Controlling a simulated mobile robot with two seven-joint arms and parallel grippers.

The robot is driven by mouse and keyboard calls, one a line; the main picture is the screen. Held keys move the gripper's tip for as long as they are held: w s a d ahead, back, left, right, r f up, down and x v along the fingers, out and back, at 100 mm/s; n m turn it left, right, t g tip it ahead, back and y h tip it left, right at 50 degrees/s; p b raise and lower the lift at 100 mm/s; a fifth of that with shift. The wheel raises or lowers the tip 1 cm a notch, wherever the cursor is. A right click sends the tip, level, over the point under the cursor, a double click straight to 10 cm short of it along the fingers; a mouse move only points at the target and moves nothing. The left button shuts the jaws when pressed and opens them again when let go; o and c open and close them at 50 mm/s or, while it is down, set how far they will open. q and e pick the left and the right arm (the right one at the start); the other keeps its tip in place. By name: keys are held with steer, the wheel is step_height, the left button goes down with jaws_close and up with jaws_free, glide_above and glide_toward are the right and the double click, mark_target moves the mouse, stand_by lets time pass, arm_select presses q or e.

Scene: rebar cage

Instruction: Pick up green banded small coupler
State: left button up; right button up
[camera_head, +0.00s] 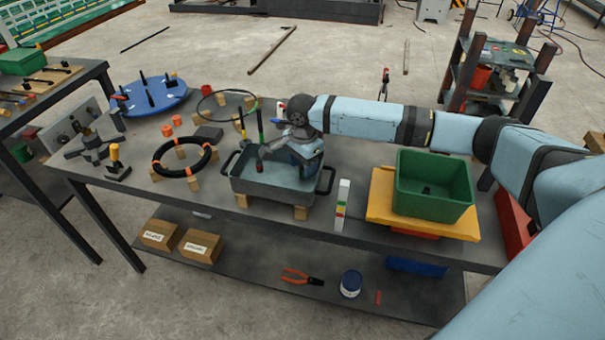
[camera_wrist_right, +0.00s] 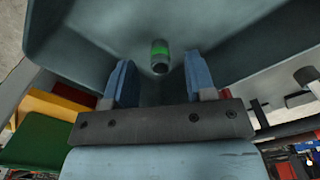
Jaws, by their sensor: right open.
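The green banded small coupler (camera_wrist_right: 160,56) is a short grey tube with a green band. In the right wrist view it lies on the floor of the grey metal tray, ahead of my fingers. My right gripper (camera_wrist_right: 160,78) is open, with one blue finger on each side of the coupler's line and nothing between them. In the head view my right gripper (camera_head: 305,150) reaches down over the grey tray (camera_head: 270,190) on the workbench. The coupler is hidden in the head view. My left gripper is not in view.
A green bin (camera_head: 432,190) stands on a yellow base (camera_head: 381,205) right of the tray. A black ring (camera_head: 182,158) on blocks lies left of the tray, with a blue round plate (camera_head: 150,97) behind. A white marked block (camera_head: 342,205) stands between tray and bin.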

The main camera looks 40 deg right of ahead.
step_height(320, 180, down, 2)
steer(key=shift+f, duration=0.15)
jaws_close()
stand_by(0.3)
